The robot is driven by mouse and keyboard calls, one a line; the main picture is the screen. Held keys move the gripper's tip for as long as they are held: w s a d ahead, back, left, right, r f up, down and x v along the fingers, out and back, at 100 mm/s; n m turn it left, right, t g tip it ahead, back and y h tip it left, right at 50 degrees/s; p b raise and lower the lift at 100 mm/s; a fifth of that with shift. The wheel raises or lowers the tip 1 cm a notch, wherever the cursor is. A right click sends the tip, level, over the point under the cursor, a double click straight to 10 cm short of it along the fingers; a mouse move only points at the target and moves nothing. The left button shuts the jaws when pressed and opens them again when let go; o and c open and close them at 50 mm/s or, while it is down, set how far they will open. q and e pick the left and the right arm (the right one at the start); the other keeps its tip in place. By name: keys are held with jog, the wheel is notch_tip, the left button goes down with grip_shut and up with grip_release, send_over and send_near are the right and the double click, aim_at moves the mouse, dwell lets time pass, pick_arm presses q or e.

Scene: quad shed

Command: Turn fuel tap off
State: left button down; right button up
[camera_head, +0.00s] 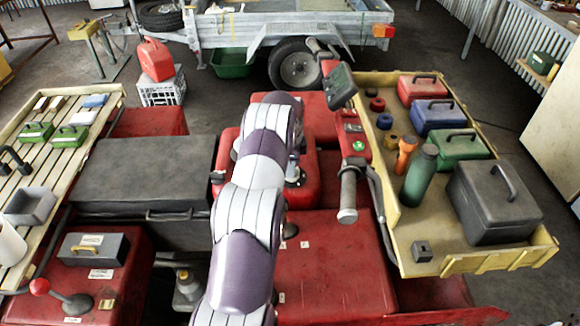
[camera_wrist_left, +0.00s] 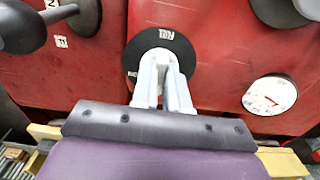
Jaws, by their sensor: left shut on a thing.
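The fuel tap shows in the left wrist view as a black round plate (camera_wrist_left: 181,50) with "FUEL" lettering, set on a red panel. My left gripper (camera_wrist_left: 163,72) is over the plate's lower middle, its two pale fingers close together and shut on the tap's handle. The handle is mostly hidden between the fingers, so I cannot tell which way it points. In the head view, my purple and white left arm crosses the middle of the red quad and hides the tap and the fingertips. My right gripper is in neither view.
A white gauge (camera_wrist_left: 270,95) is right of the tap. A handlebar grip (camera_head: 348,195) and a red switch box (camera_head: 354,140) stand right of my arm. A wooden tray (camera_head: 420,262) with toolboxes is at right, a slatted rack (camera_head: 40,180) at left.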

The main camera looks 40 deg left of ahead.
pick_arm(q)
jog(key=c, duration=1.1)
grip_release()
jog(key=shift+c, duration=0.2)
notch_tip(320, 180, up, 13)
jog(key=p, duration=1.1)
jog(key=shift+f, duration=0.15)
